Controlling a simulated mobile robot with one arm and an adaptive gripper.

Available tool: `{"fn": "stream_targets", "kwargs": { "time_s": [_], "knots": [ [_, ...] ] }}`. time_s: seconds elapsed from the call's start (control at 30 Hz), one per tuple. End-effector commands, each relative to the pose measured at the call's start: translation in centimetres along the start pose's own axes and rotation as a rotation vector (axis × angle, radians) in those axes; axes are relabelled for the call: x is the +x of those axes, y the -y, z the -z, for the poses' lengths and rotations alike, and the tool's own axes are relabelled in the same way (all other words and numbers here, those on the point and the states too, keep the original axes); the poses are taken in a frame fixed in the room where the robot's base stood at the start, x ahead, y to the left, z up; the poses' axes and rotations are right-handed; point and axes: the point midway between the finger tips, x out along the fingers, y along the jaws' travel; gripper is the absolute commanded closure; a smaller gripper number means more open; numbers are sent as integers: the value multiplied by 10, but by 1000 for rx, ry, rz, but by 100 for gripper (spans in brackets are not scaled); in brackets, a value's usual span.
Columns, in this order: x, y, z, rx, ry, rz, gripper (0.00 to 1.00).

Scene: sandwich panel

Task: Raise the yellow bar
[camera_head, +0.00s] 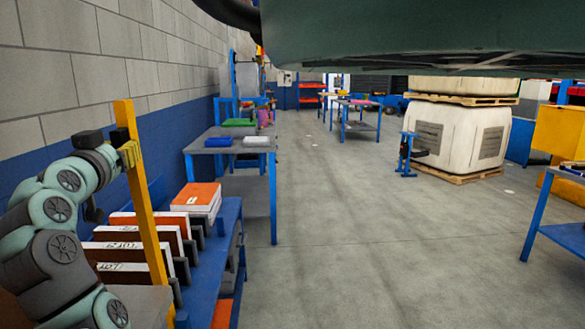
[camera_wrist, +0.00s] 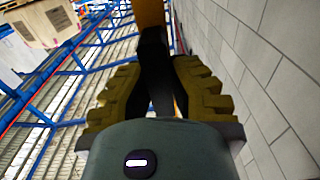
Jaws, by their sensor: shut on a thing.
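The yellow bar (camera_head: 143,200) stands nearly upright at the left in the head view, its top leaning slightly left. Its lower end is at the side of a blue rack holding panels. My gripper (camera_head: 128,153) is shut on the upper part of the bar, a little below its top. In the wrist view, my gripper (camera_wrist: 157,75) has its two olive-yellow fingers close together, with a dark piece between them. An orange-yellow stretch of the bar (camera_wrist: 150,12) shows beyond the fingertips. The exact contact is partly hidden.
The blue rack (camera_head: 222,240) holds several upright panels (camera_head: 135,233) and a stack of orange-topped boards (camera_head: 197,196). A wall (camera_head: 70,60) runs close on the left. A work table (camera_head: 200,146) stands behind the rack. The floor (camera_head: 370,220) in the middle is clear.

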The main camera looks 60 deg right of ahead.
Motion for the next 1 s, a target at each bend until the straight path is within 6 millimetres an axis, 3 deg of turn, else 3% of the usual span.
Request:
{"fn": "stream_targets", "kwargs": {
  "time_s": [0.17,0.2,0.5,0.83,1.0],
  "knots": [
    [0,0,-2,-1,6,0,100],
    [0,0,-2,-1,6,0,79],
    [0,1,-1,-1,3,1,50],
    [-3,1,0,-1,1,2,50],
    [-18,2,-1,-2,-1,6,50]
  ]
}}
